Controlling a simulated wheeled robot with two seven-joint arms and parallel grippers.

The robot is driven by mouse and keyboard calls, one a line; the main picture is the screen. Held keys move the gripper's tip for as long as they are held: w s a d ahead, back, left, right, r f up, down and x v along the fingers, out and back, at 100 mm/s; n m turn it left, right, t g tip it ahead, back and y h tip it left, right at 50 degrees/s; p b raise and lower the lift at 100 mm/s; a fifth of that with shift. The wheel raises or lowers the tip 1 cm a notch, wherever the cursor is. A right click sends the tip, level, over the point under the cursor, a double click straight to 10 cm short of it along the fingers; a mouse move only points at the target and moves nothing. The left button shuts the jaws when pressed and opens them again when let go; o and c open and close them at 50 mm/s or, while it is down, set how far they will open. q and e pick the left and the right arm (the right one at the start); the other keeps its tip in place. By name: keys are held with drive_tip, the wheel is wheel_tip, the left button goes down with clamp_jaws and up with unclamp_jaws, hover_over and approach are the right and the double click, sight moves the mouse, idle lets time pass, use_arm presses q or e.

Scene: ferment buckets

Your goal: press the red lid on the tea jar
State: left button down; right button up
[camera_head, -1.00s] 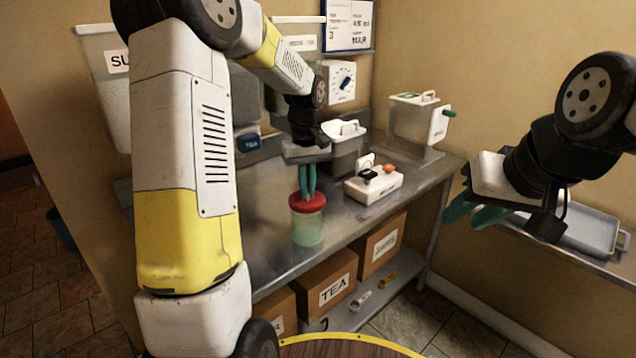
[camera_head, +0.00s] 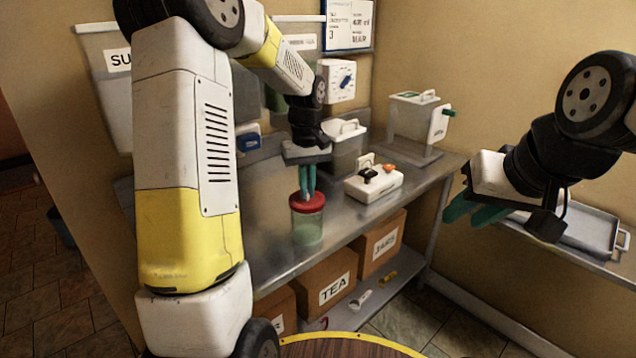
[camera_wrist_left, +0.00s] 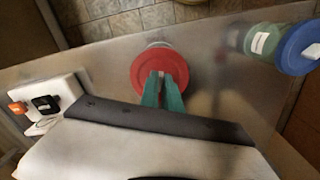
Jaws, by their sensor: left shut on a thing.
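The tea jar (camera_head: 307,229), clear with a pale green tint, stands upright on the steel counter. The red lid (camera_head: 307,204) sits level at its mouth; whether it is fully seated cannot be told. My left gripper (camera_head: 307,190) points straight down from above, its teal fingers shut on the red lid at its middle. In the left wrist view the red lid (camera_wrist_left: 159,62) fills the centre, with a small pale piece between the fingertips (camera_wrist_left: 161,80); the lid hides most of the jar. My right gripper (camera_head: 473,211) is open and empty, away from the jar at the right.
A white device (camera_head: 373,187) with black and orange parts stands right of the jar. A jar with a blue lid (camera_wrist_left: 300,48) shows in the left wrist view. Labelled boxes (camera_head: 325,287) sit on the shelf below. A tray (camera_head: 590,232) lies far right.

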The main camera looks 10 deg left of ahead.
use_arm(q)
drive_tip(key=c, duration=1)
unclamp_jaws()
drive_tip(key=shift+r, duration=3.55)
drive_tip(key=shift+c, duration=0.3)
clamp_jaws()
drive_tip(key=shift+f, duration=0.25)
